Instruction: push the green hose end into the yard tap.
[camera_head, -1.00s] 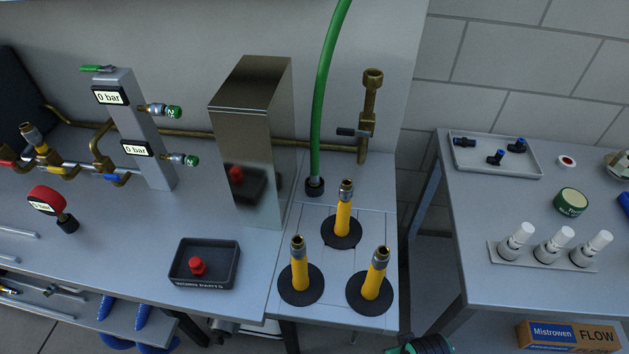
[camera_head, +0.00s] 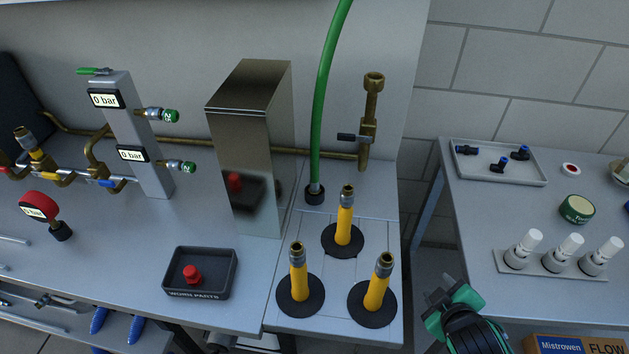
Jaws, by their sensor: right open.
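My right gripper (camera_head: 450,303) is at the bottom, right of the bench edge, open and empty, well apart from hose and tap. My left gripper is not in view.
Several yellow tubes stand on black discs, one of them (camera_head: 344,220) in front of the hose end. A tall metal box (camera_head: 250,150) is left of the hose. A worn parts tray (camera_head: 200,272) lies further left. The right table holds white-capped fittings (camera_head: 563,252).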

